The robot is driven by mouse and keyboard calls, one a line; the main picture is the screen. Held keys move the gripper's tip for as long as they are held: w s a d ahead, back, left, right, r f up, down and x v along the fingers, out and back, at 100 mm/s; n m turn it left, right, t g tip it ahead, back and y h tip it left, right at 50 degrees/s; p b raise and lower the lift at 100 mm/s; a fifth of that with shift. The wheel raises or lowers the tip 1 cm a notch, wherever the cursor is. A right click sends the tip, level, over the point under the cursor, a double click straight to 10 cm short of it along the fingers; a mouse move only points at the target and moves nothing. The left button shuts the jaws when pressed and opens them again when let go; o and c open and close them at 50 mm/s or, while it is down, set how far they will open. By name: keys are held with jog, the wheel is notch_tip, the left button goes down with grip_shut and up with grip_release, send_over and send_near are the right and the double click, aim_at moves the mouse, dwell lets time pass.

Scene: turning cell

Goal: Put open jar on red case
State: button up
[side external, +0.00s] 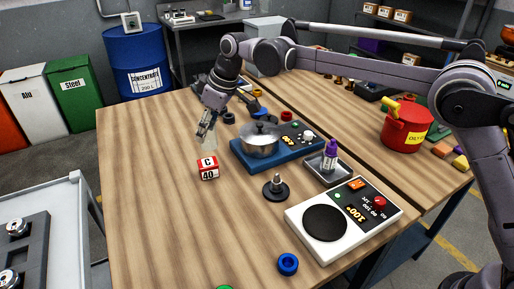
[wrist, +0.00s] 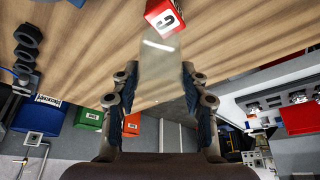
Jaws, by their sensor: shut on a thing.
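My gripper (side external: 206,131) is shut on a clear, pale jar; it also shows in the wrist view (wrist: 158,98). The jar (wrist: 160,68) stands out between the two fingers, and shows faintly in the side view (side external: 209,143) below the fingertips. The red case (side external: 208,169), a small red and white block marked "C" and "40", sits on the wooden table. In the wrist view the red case (wrist: 163,18) lies just beyond the jar's far end. In the side view the jar is just above or behind the case; I cannot tell whether they touch.
The table's left front is mostly clear.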

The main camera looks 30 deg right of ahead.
aim_at(205, 143)
jog(key=shift+a+f, duration=0.4)
jog(key=shift+a, duration=0.15)
jog(key=shift+f, duration=1.95)
jog(key=shift+f, duration=0.15)
jog(key=o, duration=1)
jog(key=shift+o, duration=0.2)
